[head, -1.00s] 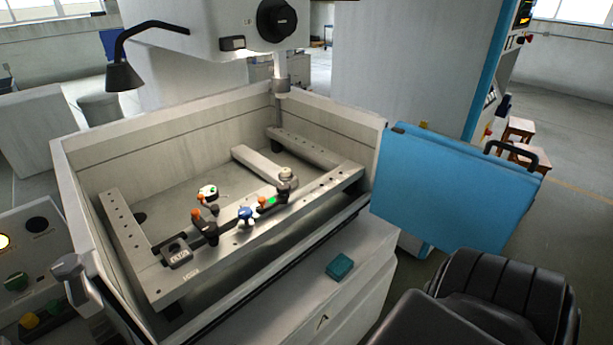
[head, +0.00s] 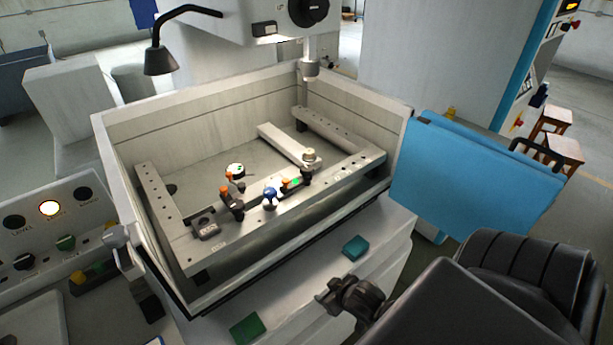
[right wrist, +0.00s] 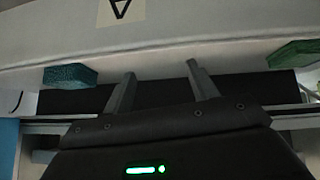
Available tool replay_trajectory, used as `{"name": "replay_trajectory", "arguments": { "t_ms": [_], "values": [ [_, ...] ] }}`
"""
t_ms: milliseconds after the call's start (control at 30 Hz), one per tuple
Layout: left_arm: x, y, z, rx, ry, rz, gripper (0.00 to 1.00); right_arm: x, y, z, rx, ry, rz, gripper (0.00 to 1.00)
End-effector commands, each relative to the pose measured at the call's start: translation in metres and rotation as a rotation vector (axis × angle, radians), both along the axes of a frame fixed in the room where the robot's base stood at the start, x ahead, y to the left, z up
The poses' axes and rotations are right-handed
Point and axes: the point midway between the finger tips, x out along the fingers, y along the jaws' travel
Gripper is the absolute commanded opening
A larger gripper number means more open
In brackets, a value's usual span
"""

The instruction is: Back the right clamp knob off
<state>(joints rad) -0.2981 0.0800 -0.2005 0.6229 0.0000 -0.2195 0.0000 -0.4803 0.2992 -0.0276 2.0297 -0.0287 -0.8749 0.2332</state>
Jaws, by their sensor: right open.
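On the tank's front rail (head: 335,178), a dark clamp with an orange knob (head: 225,191) stands left. My right gripper (head: 324,296) is outside the tank, in front of and below the rail, well apart from the knobs. In the right wrist view its two fingers (right wrist: 160,72) are spread and empty. My left gripper is not in view.
A teal block (head: 355,247) and a green block (head: 246,328) lie on the ledge before the tank. A blue door panel (head: 475,180) stands right, a control panel (head: 50,235) left. A lamp (head: 160,60) hangs behind.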

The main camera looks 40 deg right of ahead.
Motion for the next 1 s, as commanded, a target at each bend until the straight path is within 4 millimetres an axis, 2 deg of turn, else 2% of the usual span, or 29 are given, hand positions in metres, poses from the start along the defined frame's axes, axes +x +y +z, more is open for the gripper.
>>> {"name": "replay_trajectory", "arguments": {
  "t_ms": [33,100,200,300,500,700,833,1000],
  "values": [
    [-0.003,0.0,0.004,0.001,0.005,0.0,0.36,0.007,-0.005,0.027,-0.004,-0.046,0.001,0.58],
    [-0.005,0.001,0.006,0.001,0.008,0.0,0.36,0.022,-0.016,0.062,-0.006,-0.135,-0.004,0.58],
    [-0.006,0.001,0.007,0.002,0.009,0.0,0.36,0.048,-0.039,0.097,0.004,-0.285,-0.003,0.58],
    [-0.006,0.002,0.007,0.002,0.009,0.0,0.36,0.071,-0.059,0.121,0.022,-0.41,0.008,0.58],
    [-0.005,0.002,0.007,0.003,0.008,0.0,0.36,0.107,-0.097,0.167,0.072,-0.634,0.061,0.58],
    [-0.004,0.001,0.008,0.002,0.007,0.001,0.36,0.13,-0.127,0.214,0.139,-0.818,0.143,0.58],
    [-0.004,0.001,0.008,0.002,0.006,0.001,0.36,0.134,-0.135,0.23,0.167,-0.874,0.178,0.58],
    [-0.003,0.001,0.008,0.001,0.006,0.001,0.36,0.136,-0.136,0.234,0.175,-0.887,0.186,0.58]
  ]
}}
